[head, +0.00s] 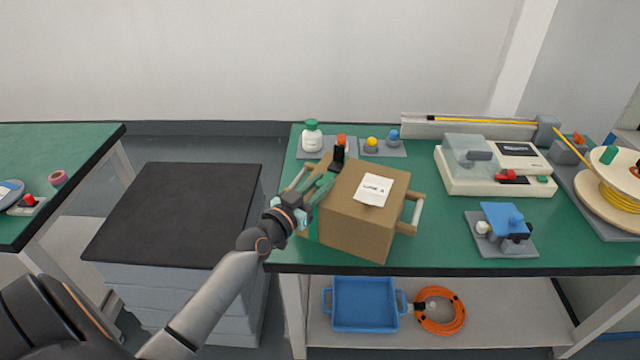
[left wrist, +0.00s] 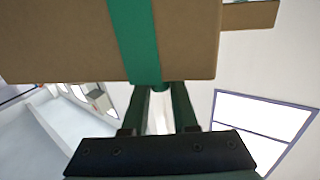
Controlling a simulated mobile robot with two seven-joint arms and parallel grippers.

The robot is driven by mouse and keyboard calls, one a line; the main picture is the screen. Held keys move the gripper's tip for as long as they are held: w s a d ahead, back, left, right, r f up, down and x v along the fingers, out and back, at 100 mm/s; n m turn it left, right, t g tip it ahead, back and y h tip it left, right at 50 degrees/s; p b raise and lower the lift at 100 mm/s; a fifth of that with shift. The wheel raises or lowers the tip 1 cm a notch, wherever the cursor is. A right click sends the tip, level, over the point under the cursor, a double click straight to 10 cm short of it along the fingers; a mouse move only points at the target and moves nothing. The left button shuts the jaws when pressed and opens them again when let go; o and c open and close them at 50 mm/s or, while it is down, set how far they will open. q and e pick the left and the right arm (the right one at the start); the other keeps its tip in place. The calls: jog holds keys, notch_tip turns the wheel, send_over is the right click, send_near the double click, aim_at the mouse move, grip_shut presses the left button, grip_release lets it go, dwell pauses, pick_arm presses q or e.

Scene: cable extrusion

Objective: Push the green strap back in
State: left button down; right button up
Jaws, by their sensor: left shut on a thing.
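The brown cardboard box (head: 352,225) stands on the green bench, with a white label (head: 374,190) on top and handles at its sides. In the left wrist view the green strap (left wrist: 140,35) runs down the brown box face (left wrist: 65,45) to its lower edge, right where my fingers start. My left gripper (head: 318,192) is at the left side of the box, shut on what looks like the strap. Its fingers (left wrist: 160,105) show below the box edge; their tips are hidden, so the grip itself is not clear. My right gripper is not in view.
A white bottle (head: 312,138) and small coloured items stand behind the box. A white machine (head: 495,172), a blue-topped fixture (head: 503,218) and a yellow cable spool (head: 620,190) are to the right. A blue tray (head: 365,328) and orange coil (head: 458,312) lie below.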

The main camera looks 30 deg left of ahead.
aim_at(328, 173)
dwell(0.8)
pick_arm(q)
jog(key=shift+w+a+b, duration=0.1)
jog(key=shift+w+b, duration=0.2)
jog(key=shift+w, duration=0.2)
jog(key=w, duration=0.2)
jog(key=w+b, duration=0.1)
jog(key=shift+w+a+f, duration=0.1)
jog(key=shift+w+a, duration=0.1)
jog(key=shift+a, duration=0.05)
jog(key=shift+w, duration=0.2)
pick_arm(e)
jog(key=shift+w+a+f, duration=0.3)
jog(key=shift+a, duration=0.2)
pick_arm(q)
jog(key=c, duration=0.7)
grip_release()
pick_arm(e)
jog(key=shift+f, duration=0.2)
